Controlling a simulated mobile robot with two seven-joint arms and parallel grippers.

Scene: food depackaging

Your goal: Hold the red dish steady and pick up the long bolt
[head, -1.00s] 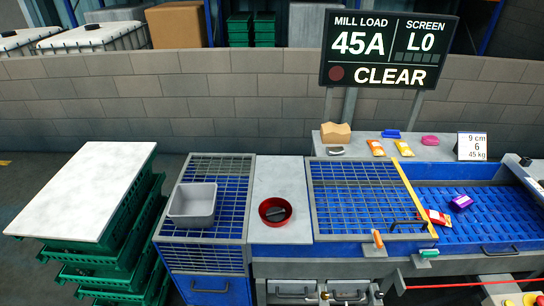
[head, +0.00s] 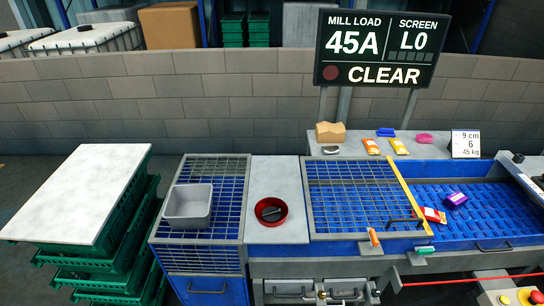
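The red dish (head: 258,222) is a round bowl on the pale worktop strip between the two blue grated sections. A dark, elongated piece (head: 272,213) lies inside it; it may be the long bolt, but it is too small to tell. Neither of my grippers shows in the head view, and nothing touches the dish.
A grey bin (head: 188,221) sits on the left grate. A white board (head: 80,195) tops stacked green crates at the left. A red packet (head: 434,215) and a purple packet (head: 456,199) lie at the right blue bed. The worktop strip (head: 275,175) behind the dish is clear.

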